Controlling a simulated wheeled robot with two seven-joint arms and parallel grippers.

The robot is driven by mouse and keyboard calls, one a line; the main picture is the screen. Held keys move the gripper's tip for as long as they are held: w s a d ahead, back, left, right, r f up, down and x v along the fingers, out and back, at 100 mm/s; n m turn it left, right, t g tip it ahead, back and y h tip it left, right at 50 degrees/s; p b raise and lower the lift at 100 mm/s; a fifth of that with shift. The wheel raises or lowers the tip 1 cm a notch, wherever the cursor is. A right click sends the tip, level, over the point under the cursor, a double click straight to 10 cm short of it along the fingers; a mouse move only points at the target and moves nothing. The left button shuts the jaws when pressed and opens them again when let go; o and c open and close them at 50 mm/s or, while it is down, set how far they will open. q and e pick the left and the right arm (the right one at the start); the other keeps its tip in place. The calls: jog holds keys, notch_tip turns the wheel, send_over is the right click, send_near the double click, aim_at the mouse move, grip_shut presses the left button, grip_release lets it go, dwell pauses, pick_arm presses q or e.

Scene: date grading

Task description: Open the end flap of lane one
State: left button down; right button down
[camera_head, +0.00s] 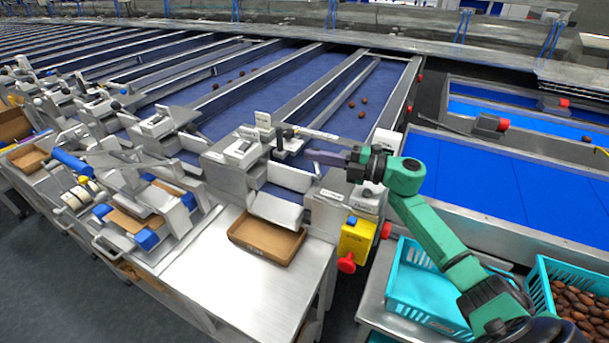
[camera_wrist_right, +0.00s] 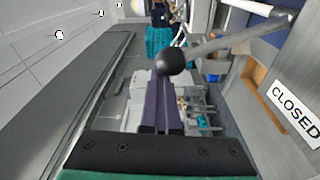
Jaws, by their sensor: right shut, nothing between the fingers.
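My right gripper (camera_head: 312,155) is shut and empty at the end of the nearest dark blue lane (camera_head: 340,105). In the right wrist view its dark purple fingers (camera_wrist_right: 163,105) are together. A black ball knob (camera_wrist_right: 170,61) on a metal rod (camera_wrist_right: 225,40) shows just beyond the fingertips; I cannot tell whether they touch. In the head view the lever (camera_head: 315,134) lies close to the gripper. A white sign reading CLOSED (camera_wrist_right: 294,115) is on a metal panel at right in the wrist view. The flap itself is not clearly visible. My left gripper is not in view.
A brown tray (camera_head: 267,240) sits under a metal chute on the steel bench (camera_head: 225,285). A yellow box (camera_head: 354,242) with a red button stands right of it. A turquoise crate (camera_head: 420,292) and a date-filled crate (camera_head: 545,290) are at lower right. Several dates lie on the lanes.

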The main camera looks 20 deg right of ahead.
jog(key=shift+w+d+r+m+t, duration=0.15)
jog(key=shift+w+d+m, duration=0.35)
jog(key=shift+d+m, duration=0.25)
jog(key=shift+w+d+r+m+t, duration=0.1)
jog(key=shift+w+d+r+m, duration=0.1)
jog(key=shift+w+d+m, duration=0.45)
jog(key=shift+w+d+r+m+t, duration=0.15)
jog(key=shift+w+d+m, duration=0.25)
jog(key=shift+d+m, duration=0.4)
jog(key=shift+a+r, duration=0.1)
